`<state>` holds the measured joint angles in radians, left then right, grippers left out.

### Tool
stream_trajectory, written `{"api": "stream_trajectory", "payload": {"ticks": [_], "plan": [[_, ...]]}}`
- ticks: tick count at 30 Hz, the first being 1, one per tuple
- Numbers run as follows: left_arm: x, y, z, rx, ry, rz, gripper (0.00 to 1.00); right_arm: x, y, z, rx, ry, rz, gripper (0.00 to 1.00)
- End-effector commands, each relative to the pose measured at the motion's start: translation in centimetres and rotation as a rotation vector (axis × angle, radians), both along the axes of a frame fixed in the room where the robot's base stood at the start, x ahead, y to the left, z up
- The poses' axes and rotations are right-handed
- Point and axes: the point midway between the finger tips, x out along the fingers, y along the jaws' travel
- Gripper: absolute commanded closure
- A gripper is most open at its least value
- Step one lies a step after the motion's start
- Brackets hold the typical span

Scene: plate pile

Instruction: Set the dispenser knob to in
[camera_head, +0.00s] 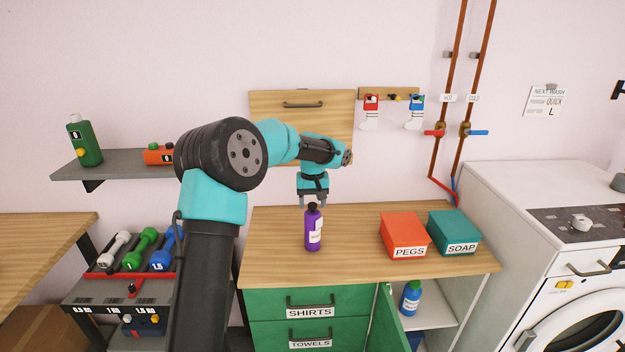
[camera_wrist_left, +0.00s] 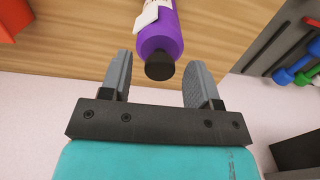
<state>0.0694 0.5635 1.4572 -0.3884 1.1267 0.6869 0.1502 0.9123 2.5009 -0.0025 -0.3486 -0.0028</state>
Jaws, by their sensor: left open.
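My left gripper (camera_head: 313,202) is open above the back part of the wooden counter and points down. Its fingers (camera_wrist_left: 160,68) are on either side of the black cap of a purple bottle (camera_head: 313,232) in the left wrist view; I cannot tell whether they touch it. The bottle stands upright on the counter. The white washing machine (camera_head: 505,200) at the right has a white knob (camera_head: 581,223) on its dark top panel and a small yellow part (camera_head: 563,285) on its front. I cannot tell which is the dispenser knob, and no "in" mark is readable. My right gripper is out of view.
An orange PEGS box (camera_head: 404,235) and a teal SOAP box (camera_head: 454,232) stand on the counter (camera_head: 275,270), between the bottle and the washer. A green door (camera_head: 388,318) stands open below, showing a blue bottle (camera_head: 410,298). Red and blue valve handles (camera_head: 478,132) are on wall pipes.

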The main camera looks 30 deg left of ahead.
Motion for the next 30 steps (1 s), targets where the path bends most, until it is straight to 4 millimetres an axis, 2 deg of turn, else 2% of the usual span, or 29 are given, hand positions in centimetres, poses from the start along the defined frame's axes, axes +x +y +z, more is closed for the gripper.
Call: {"api": "stream_trajectory", "payload": {"ticks": [8, 24, 30], "plan": [[0.1, 0.0, 3.9, 0.001, -0.003, 0.000, 0.44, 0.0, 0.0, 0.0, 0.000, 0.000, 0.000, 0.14], [0.0, -0.1, 14.2, -0.001, -0.003, 0.000, 0.44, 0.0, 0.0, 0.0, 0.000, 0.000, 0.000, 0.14], [0.0, 0.0, 16.4, -0.001, 0.001, 0.000, 0.44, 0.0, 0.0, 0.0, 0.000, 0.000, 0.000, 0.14]]}}
